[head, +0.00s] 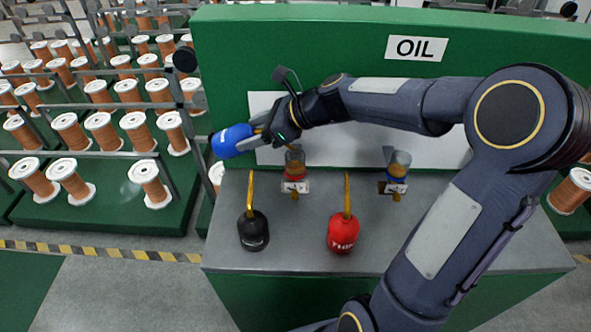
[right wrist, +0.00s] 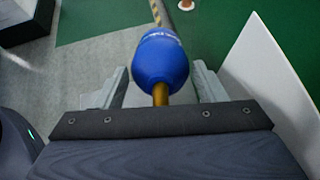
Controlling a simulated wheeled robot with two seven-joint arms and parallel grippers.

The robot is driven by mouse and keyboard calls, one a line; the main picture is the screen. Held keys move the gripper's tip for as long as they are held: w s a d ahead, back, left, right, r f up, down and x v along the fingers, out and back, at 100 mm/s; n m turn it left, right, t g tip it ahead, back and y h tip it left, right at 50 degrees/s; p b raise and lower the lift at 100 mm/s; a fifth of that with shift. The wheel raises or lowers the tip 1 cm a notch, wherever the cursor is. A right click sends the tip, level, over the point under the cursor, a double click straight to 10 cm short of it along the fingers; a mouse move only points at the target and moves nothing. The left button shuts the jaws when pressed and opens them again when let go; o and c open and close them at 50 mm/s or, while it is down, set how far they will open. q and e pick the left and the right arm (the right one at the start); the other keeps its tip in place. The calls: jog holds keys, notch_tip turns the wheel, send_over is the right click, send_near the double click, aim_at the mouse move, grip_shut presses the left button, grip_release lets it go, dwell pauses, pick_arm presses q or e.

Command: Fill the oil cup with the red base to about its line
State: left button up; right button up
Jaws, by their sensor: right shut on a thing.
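The oil cup with the red base (head: 294,177) stands on the back of the grey bench, with a clear glass top that looks amber inside; I cannot read its line or level. My right gripper (head: 258,132) is shut on a blue oil can (head: 231,141), above and left of this cup. The can lies tipped almost on its side, its body pointing left. In the right wrist view the blue can (right wrist: 160,58) sits between the fingers, its brass spout (right wrist: 160,93) towards the palm. The spout tip is hidden. My left gripper is not in view.
A black oil can (head: 253,230) and a red oil can (head: 342,231) stand upright at the front of the bench (head: 300,258). A second oil cup with a blue base (head: 397,178) is at the right. A green panel with an OIL sign (head: 416,48) rises behind.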

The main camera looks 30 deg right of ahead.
jog(key=shift+r+t+b, duration=0.2)
jog(key=shift+t+b, duration=0.1)
jog(key=shift+b, duration=0.55)
jog(key=shift+s+d+r+y+b, duration=0.15)
jog(key=shift+y+b, duration=0.15)
jog(key=shift+b, duration=0.15)
jog(key=shift+r+b, duration=0.15)
jog(key=shift+b, duration=0.2)
dwell(0.5)
jog(key=shift+s+d+r+t+y+b, duration=0.15)
jog(key=shift+r+t+y+b, duration=0.1)
jog(key=shift+t+y+b, duration=0.3)
jog(key=shift+b, duration=0.3)
dwell(0.7)
jog(key=shift+s+d+r+b, duration=0.15)
jog(key=shift+r+b, duration=0.15)
jog(key=shift+b, duration=0.35)
dwell(3.7)
